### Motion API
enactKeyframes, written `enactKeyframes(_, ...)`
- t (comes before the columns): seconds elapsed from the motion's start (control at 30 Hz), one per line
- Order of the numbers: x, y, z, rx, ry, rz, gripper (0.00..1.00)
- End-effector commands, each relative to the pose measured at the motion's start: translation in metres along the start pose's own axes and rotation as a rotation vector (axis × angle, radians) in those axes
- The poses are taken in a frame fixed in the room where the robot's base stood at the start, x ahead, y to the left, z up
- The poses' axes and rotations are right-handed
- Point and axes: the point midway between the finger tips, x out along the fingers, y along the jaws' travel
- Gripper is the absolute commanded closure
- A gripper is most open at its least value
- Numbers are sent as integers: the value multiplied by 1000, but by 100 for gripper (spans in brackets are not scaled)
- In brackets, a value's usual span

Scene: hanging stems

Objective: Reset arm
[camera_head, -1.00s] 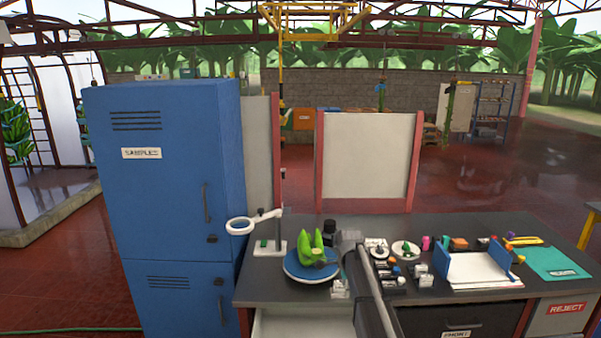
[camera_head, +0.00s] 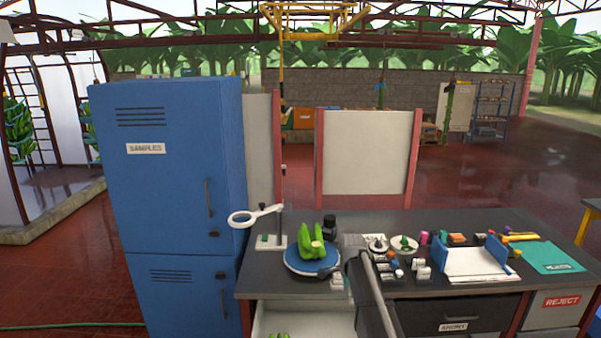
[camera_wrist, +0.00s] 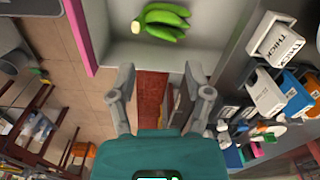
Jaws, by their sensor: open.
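My gripper (camera_wrist: 165,85) is open and empty in the wrist view, with its two grey fingers spread well apart. A green banana bunch (camera_wrist: 163,21) lies on a pale surface at the top of the wrist view, apart from the fingers. In the head view, a green banana bunch (camera_head: 312,243) rests on a round blue plate (camera_head: 300,269) on the dark bench. In the head view my arm reaches over the bench and my fingertips cannot be made out.
A blue cabinet (camera_head: 165,190) stands left of the bench (camera_head: 480,225). A ring magnifier (camera_head: 243,219) stands beside the plate. Small parts, a blue-sided paper holder (camera_head: 467,265) and a teal mat (camera_head: 553,258) crowd the bench's right side. A pale panel (camera_head: 366,155) stands behind.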

Motion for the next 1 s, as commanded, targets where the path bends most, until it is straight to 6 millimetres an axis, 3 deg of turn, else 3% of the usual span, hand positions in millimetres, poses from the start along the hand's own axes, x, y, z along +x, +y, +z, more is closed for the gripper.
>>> enactKeyframes(0.27, 15, 42, 3, -193, 0, 0, 36)
enactKeyframes(1.0, 74, 226, 23, -1178, 0, 0, 36)
